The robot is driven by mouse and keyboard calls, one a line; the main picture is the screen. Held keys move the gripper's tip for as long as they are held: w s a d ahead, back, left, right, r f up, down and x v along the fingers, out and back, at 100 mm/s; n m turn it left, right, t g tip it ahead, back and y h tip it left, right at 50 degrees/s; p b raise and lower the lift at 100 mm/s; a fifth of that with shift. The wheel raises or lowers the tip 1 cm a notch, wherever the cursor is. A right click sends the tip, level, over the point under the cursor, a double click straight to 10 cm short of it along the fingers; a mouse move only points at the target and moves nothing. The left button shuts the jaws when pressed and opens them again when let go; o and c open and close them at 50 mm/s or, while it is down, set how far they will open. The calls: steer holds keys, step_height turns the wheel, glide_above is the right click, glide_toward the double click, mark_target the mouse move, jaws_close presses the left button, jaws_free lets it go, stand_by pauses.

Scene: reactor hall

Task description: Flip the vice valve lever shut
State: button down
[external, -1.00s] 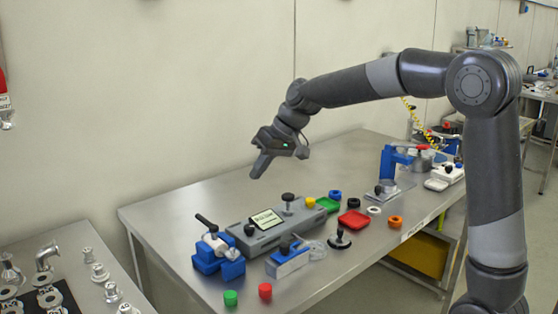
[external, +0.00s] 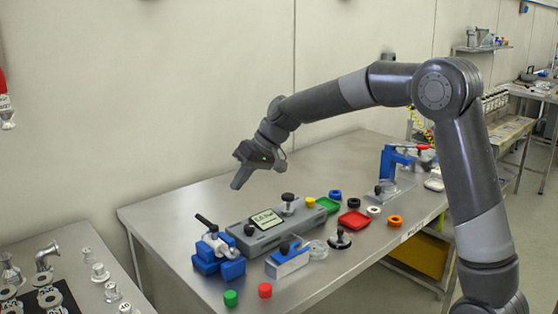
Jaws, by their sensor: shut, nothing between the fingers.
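A blue vice (external: 231,270) stands at the near left of the metal table and grips a silver valve body (external: 216,243). The valve's black lever (external: 206,222) sits on top and slants up to the left. My gripper (external: 236,187) is shut and empty. It points down and left in the air, above and to the right of the lever, clear of it. The fingertips are small in this view.
A grey box with a display (external: 266,220) and black knobs stands just right of the vice. A blue and silver block (external: 288,262) and green (external: 231,298) and red (external: 265,290) caps lie in front. Trays and rings lie further right. The table's back left is clear.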

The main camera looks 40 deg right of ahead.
mark_target(201, 216)
steer(key=w+a+f, duration=0.2)
steer(key=a+f, duration=0.4)
steer(key=a, duration=0.1)
steer(key=shift+w+f, duration=0.25)
steer(key=shift+f, duration=0.05)
steer(key=shift+w+a+n+y, duration=0.2)
steer(key=shift+n+y, duration=0.1)
steer(key=shift+n, duration=0.4)
steer(key=n, duration=0.1)
steer(key=a+n+g, duration=0.1)
steer(key=n+g, duration=0.1)
steer(key=shift+w+a+y, duration=0.25)
steer(key=shift+a+y, duration=0.05)
steer(key=shift+y, duration=0.1)
steer(key=s+a+n+g+h, duration=0.1)
steer(key=a+n+g, duration=0.4)
steer(key=n, duration=0.7)
steer(key=shift+s+a+n+g+h, duration=0.35)
steer(key=shift+s+g, duration=0.35)
steer(key=shift+g, duration=0.3)
steer(key=shift+s, duration=0.15)
